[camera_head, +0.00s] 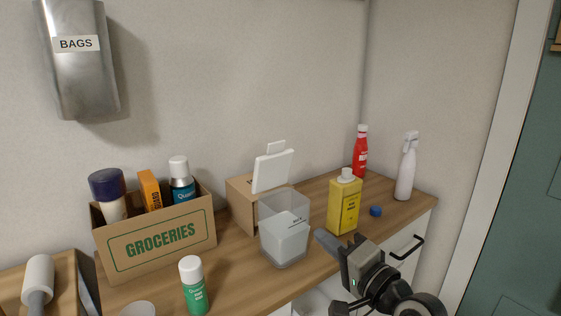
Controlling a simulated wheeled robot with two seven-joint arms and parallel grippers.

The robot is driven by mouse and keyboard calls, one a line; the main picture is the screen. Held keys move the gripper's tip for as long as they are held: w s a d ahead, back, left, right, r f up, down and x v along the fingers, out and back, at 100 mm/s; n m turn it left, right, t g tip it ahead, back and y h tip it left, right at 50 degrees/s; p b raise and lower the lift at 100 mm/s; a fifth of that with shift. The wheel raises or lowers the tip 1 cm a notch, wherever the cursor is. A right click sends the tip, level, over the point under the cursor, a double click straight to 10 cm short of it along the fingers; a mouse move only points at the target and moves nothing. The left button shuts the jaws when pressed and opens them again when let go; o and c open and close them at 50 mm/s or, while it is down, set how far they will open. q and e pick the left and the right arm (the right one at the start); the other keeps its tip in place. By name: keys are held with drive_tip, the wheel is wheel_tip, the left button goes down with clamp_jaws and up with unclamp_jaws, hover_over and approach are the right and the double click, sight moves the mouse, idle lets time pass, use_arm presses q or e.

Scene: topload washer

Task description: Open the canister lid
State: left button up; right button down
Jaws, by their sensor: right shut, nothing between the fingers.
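The canister (284,240) is a clear box on the wooden counter, with white powder inside. Its white lid (273,172) stands tilted up at the back of the rim, with a small loop handle on its upper edge, so the top of the canister is open. My right gripper (322,238) is shut and empty, just right of the canister and in front of the yellow can. Whether it touches the canister is hard to tell. My left gripper is not in view.
A yellow can (345,204), a blue cap (376,211), a red bottle (361,152) and a white spray bottle (406,168) stand to the right. A groceries box (160,238) and a green bottle (193,288) are left. A cardboard box (241,203) stands behind the canister.

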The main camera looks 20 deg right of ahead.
wheel_tip(320, 180, up, 9)
drive_tip(key=w+d+m+t+y, duration=0.2)
drive_tip(key=m, duration=0.1)
drive_tip(key=p, duration=0.2)
approach(279, 146)
drive_tip(key=x, duration=0.5)
drive_tip(key=shift+w+a+r, duration=0.15)
drive_tip(key=shift+r, duration=0.05)
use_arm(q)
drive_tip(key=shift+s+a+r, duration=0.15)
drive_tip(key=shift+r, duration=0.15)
use_arm(e)
drive_tip(key=shift+w+a+r, duration=0.1)
drive_tip(key=shift+w+a, duration=0.15)
drive_tip(key=shift+w, duration=0.4)
